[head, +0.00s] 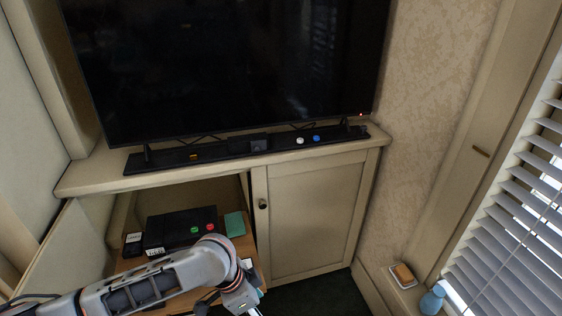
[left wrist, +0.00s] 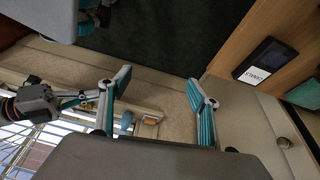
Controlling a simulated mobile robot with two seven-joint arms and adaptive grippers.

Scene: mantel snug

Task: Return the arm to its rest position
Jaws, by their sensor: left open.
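My left arm comes in from the lower left in the head view. Its left gripper (head: 243,300) is at the bottom edge, in front of the open cabinet compartment, partly cut off by the frame. In the left wrist view the left gripper (left wrist: 160,98) has its two teal-padded fingers spread wide. Nothing is between them, and the dark floor and pale skirting show beyond.
A wooden shelf (head: 246,246) holds a black box (head: 180,230) with green and red buttons and a green box (head: 235,224). The right cabinet door (head: 308,215) is shut. A television (head: 230,65) stands above. A blue bottle (head: 432,300) is at lower right.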

